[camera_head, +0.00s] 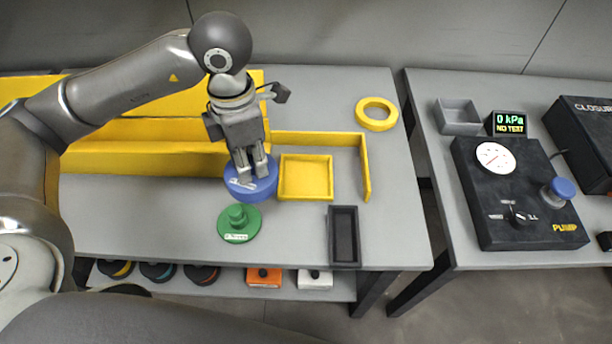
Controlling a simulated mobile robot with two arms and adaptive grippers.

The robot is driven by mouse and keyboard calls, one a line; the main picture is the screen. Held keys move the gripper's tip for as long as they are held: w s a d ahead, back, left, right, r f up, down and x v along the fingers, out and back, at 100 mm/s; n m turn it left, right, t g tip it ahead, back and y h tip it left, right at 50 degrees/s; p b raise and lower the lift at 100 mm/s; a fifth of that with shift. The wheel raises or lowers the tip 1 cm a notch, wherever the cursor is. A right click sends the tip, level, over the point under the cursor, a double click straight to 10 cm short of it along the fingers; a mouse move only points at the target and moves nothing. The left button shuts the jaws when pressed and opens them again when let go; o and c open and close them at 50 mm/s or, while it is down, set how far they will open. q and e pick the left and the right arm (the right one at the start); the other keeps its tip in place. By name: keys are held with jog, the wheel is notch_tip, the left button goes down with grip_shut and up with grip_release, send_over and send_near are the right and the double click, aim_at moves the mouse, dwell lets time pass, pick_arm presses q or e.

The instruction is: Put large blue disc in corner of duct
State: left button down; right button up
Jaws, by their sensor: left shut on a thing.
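The large blue disc (250,191) is in the middle of the left table, just left of a small square yellow tray. My left gripper (252,172) points down onto it and is shut on it; the fingers hide part of its top. I cannot tell whether the disc touches the table. The yellow duct (150,160) runs along the back left of the table. A thin yellow wall (318,139) continues from it to the right and bends toward the front in a corner at the right. My right gripper is not in view.
The yellow tray (306,198) is right beside the disc. A green knobbed disc (238,223) stands in front, a black tray (344,236) at front right, a yellow ring (376,114) at back right. The pump box (505,205) is on the right table.

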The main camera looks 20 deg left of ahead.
pick_arm(q)
jog(key=n, duration=0.3)
jog(key=shift+w+a+r, duration=0.1)
jog(key=shift+a+r, duration=0.05)
jog(key=shift+r, duration=0.15)
jog(key=shift+w+n, duration=0.1)
jog(key=shift+n, duration=0.2)
jog(key=w+d+f+p, duration=0.1)
jog(key=w+d+f, duration=0.1)
jog(key=w+f, duration=0.1)
jog(key=w+d+f+p, duration=0.1)
jog(key=w+d+f, duration=0.1)
jog(key=w, duration=0.3)
jog(key=w+d+f+p, duration=0.1)
jog(key=w+d+f, duration=0.2)
jog(key=w+f, duration=0.1)
jog(key=shift+f+p, duration=0.3)
jog(key=shift+f, duration=0.25)
notch_tip(320, 180, down, 2)
jog(key=shift+f+p, duration=0.15)
jog(key=shift+p, duration=0.5)
jog(key=shift+f, duration=0.3)
jog(key=shift+f, duration=0.1)
